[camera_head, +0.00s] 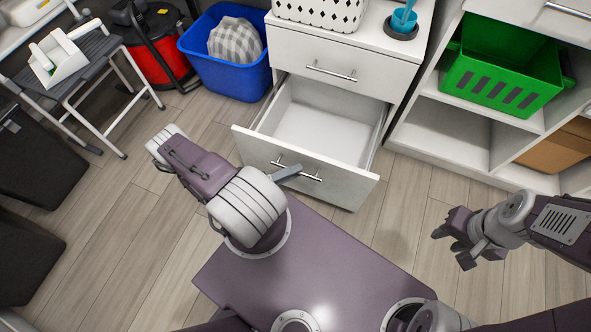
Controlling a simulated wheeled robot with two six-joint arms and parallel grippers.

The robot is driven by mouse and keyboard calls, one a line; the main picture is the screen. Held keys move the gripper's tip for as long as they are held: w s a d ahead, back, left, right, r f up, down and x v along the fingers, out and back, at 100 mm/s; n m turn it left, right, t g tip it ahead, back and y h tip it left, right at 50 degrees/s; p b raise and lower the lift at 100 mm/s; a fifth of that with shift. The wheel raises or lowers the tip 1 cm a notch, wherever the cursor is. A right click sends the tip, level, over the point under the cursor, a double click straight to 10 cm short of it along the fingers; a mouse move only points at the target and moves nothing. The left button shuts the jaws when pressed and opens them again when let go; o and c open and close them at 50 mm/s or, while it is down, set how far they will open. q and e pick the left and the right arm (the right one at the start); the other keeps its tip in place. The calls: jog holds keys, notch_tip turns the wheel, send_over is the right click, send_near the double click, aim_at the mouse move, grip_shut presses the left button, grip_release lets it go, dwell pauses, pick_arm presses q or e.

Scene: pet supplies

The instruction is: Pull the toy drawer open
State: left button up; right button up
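The lower drawer (345,186) of the white cabinet is pulled well out, and its white inside is empty. Its metal bar handle (313,178) is on the front panel. A grey finger of my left gripper (288,173) reaches the handle from the left; the rest of that gripper is hidden behind my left arm, so I cannot tell whether it grips the bar. My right gripper (455,246) is open and empty above the floor at the right, apart from the drawer.
The cabinet's upper drawer (335,55) is shut. A blue bin (225,72) stands left of the cabinet. At right, a shelf holds a green crate (505,95) and a cardboard box (558,150). A step stool (90,85) stands at left. Floor (130,215) left of me is clear.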

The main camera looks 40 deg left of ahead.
pick_arm(q)
jog(key=p+v, duration=0.1)
jog(key=v, duration=0.7)
jog(key=shift+s, duration=0.2)
jog(key=shift+a, duration=0.1)
